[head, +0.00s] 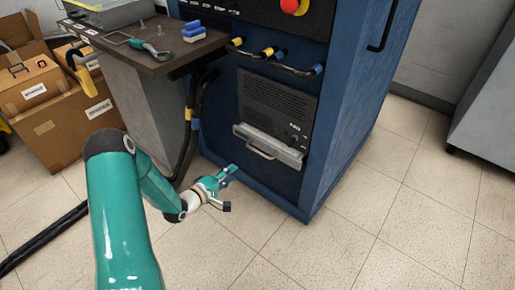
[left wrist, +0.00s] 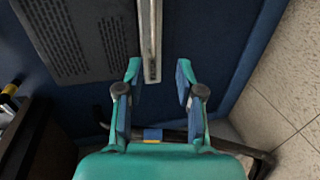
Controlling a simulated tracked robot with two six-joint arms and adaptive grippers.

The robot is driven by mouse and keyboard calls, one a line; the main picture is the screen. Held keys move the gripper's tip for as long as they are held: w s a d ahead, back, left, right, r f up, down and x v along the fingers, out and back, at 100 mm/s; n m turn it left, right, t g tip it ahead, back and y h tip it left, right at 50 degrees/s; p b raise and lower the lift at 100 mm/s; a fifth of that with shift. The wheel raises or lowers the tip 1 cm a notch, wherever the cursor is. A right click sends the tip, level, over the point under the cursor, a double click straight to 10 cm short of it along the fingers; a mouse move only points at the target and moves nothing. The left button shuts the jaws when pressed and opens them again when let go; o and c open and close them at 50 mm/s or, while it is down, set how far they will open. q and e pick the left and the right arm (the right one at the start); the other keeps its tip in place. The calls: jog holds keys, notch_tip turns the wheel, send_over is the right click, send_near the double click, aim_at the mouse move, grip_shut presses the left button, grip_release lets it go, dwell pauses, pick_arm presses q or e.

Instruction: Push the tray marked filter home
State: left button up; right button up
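A light grey tray (head: 268,148) with a bar handle juts out of the front of the blue cabinet, below a dark perforated panel. Its marking is too small to read. In the left wrist view the tray's edge (left wrist: 149,38) shows as a narrow upright strip just beyond the fingers. My left gripper (head: 230,187) is in front of the cabinet, lower than the tray and to its left, apart from it in the head view. Its two fingers (left wrist: 158,68) are spread with nothing between them. My right gripper is in neither view.
The blue cabinet (head: 350,110) stands on a tiled floor. Dark hoses (head: 187,130) hang at its left, beside a bench (head: 165,52) with tools and blue blocks. Cardboard boxes (head: 65,125) stand at left. The floor (head: 400,200) at right is clear.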

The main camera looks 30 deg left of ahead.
aim_at(258, 151)
pick_arm(q)
jog(key=b+x, duration=0.1)
jog(key=x, duration=0.4)
jog(key=b+x, duration=0.2)
jog(key=x, duration=0.4)
jog(key=r+b+x, duration=0.1)
jog(key=x, duration=0.4)
jog(key=shift+w+a+f+b, duration=0.1)
jog(key=shift+w+a+b, duration=0.25)
grip_shut()
